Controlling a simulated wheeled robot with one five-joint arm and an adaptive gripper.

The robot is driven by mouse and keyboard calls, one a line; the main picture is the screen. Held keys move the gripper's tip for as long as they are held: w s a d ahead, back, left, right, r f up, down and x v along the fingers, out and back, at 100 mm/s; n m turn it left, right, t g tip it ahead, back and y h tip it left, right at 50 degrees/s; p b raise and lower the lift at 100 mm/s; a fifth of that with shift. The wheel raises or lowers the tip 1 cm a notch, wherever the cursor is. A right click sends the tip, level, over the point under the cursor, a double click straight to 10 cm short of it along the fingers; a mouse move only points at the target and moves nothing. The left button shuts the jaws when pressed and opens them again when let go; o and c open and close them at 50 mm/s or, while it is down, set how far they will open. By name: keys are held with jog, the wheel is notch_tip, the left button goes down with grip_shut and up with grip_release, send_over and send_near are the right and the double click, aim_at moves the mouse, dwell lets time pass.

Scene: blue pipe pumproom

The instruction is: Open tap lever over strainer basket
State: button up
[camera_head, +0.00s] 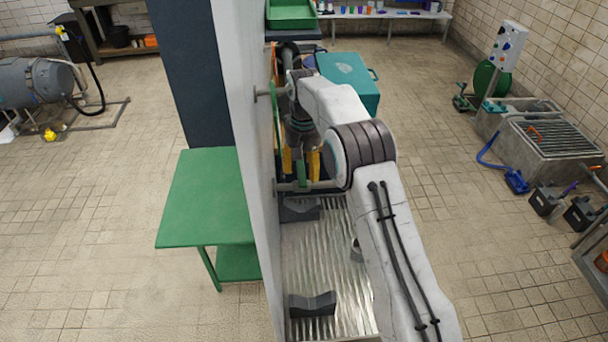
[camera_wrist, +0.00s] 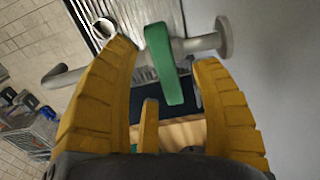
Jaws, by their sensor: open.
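The tap lever is a green flat bar (camera_wrist: 163,65) on a grey tap pipe (camera_wrist: 200,44) that comes out of the wall. In the wrist view the lever lies between the yellow fingertips of my gripper (camera_wrist: 165,52), with gaps visible on both sides. My gripper is open. In the head view my gripper (camera_head: 301,162) is close to the wall, with the green lever (camera_head: 302,174) at its fingertips and the tap pipe (camera_head: 288,187) below. The tap's spout (camera_wrist: 62,78) bends at the left of the wrist view. I cannot make out the strainer basket clearly; my arm hides part of the area.
A ribbed metal surface (camera_head: 325,255) with dark cradle blocks (camera_head: 312,304) lies below the tap. The white wall (camera_head: 245,110) stands close left of my arm. A green table (camera_head: 205,195) is beyond it. A teal box (camera_head: 347,80) stands behind.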

aim_at(304, 173)
jog(key=shift+f, duration=1.55)
jog(key=shift+c, duration=0.3)
grip_shut()
